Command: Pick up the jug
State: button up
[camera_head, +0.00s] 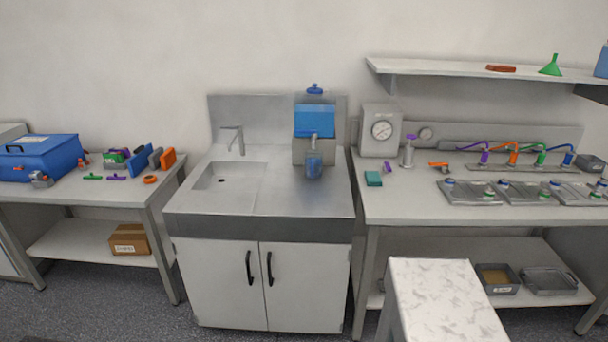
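The jug's handle cannot be made out at this size. My gripper is not in view, and nothing is seen touching the jug.
The sink basin (232,181) and tap (234,138) are left of the jug. A marble-patterned stand (445,300) is in the right foreground. Floor before the cabinet is clear.

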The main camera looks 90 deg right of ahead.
aim_at(314, 158)
jog(key=u, duration=0.2)
jog(key=k, duration=2.05)
jog(key=z, duration=1.75)
jog(key=i, duration=0.15)
jog(key=u, duration=0.85)
